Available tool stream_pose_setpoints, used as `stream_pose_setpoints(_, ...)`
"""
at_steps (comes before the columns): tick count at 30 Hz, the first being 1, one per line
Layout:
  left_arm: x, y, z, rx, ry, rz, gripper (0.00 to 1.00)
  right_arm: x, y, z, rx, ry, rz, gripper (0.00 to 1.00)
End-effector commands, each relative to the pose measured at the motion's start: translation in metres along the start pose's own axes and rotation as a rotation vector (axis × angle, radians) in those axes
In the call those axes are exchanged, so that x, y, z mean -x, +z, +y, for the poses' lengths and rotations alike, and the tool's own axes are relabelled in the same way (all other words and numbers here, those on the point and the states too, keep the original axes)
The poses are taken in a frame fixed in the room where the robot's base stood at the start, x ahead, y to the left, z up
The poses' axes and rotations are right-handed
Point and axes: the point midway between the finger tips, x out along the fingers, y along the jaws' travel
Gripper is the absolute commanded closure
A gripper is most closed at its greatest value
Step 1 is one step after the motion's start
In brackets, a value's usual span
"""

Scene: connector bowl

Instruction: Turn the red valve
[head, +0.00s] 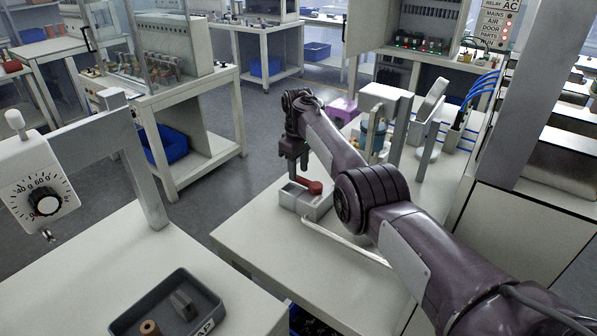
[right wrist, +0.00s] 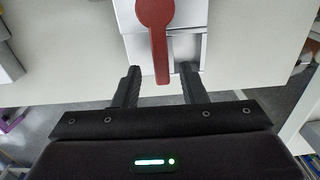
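The red valve (head: 313,187) sits on a light grey box-shaped mount (head: 297,203) on the white table at centre. In the right wrist view, the valve (right wrist: 156,14) has a round head with a straight lever pointing down the picture toward my gripper. My right gripper (head: 291,178) hangs fingers down by the mount. In the right wrist view, its two dark fingers (right wrist: 160,72) are apart. The lever's end appears between them, with a gap on each side; depth and contact are hard to judge. My left gripper is in neither view.
A bent light rod (head: 345,242) runs along the table in front of the mount. A blue-grey cylinder (head: 374,136) and metal uprights (head: 399,128) stand behind my right arm. A dark tray (head: 203,303) with small parts is on the nearer left table. The table's front left is clear.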

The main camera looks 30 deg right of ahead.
Motion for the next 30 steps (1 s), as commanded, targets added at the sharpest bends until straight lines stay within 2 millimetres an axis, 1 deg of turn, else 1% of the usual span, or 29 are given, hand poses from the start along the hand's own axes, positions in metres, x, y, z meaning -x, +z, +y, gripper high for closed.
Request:
stream_pose_setpoints(1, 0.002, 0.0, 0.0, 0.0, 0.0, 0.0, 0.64, 0.011, 0.0, 0.001, 0.0, 0.002, 0.003, 0.62)
stream_pose_setpoints(6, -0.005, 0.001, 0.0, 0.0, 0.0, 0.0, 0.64, 0.038, 0.0, 0.001, -0.003, 0.002, 0.003, 0.62)
stream_pose_setpoints(9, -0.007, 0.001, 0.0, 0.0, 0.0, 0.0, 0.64, 0.051, 0.0, 0.001, -0.003, 0.001, 0.002, 0.62)
stream_pose_setpoints(12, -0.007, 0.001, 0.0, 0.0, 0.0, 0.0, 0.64, 0.057, 0.0, 0.001, -0.002, 0.001, 0.001, 0.62)
stream_pose_setpoints(16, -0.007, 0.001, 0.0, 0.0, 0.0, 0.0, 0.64, 0.06, 0.0, 0.001, -0.002, 0.001, 0.0, 0.62)
stream_pose_setpoints(30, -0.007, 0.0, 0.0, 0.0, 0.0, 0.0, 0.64, 0.059, 0.0, 0.001, -0.002, 0.0, 0.001, 0.62)
